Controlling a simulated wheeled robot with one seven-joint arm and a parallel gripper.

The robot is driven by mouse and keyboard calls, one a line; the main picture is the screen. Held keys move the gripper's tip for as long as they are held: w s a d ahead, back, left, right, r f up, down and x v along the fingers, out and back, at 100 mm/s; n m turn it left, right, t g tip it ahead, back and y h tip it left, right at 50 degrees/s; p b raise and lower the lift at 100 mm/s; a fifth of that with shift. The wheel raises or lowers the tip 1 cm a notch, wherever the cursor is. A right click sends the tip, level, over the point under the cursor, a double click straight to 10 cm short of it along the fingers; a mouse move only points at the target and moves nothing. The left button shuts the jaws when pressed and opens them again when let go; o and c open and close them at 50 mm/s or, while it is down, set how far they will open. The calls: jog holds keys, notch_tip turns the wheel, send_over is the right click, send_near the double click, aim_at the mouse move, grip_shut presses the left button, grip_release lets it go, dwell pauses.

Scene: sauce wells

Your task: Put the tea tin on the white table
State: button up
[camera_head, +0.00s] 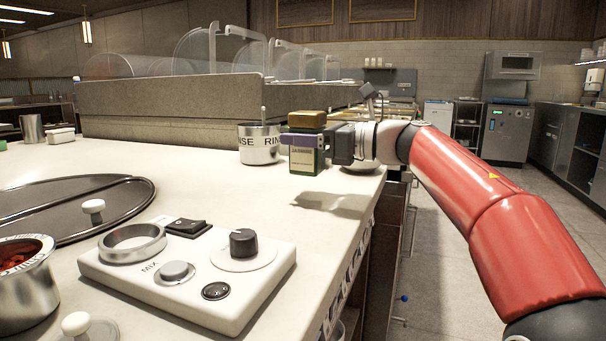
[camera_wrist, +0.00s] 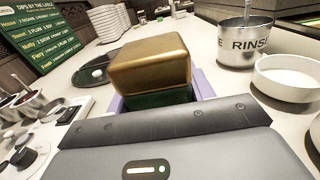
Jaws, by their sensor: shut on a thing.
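The tea tin (camera_head: 307,156) is a green box with a gold lid and a pale label. It looks upright, just above the white table (camera_head: 220,183), with a shadow on the surface to its lower right. My gripper (camera_head: 303,140) is shut on the tin below its lid, with purple fingers on its sides. In the wrist view the tin's gold lid (camera_wrist: 152,62) fills the middle, with the purple fingers (camera_wrist: 201,85) beside it. The tin's underside is hidden in the wrist view.
A metal RINSE pot (camera_head: 259,146) stands just left of the tin. A white bowl (camera_wrist: 288,77) is near it. A white control panel (camera_head: 188,265) with knobs is in front, and a dark round tray (camera_head: 75,205) lies at left. The table's right edge is close.

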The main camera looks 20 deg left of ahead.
aim_at(304, 159)
jog(key=shift+f+b, duration=0.65)
jog(key=shift+f, duration=1.55)
jog(key=shift+f, duration=0.15)
jog(key=o, duration=1.2)
jog(key=shift+c, duration=0.2)
jog(key=shift+r, duration=0.25)
jog(key=d, duration=0.8)
jog(key=s+d, duration=0.1)
jog(key=d, duration=0.3)
jog(key=shift+f+b, duration=0.1)
jog(key=shift+b, duration=0.2)
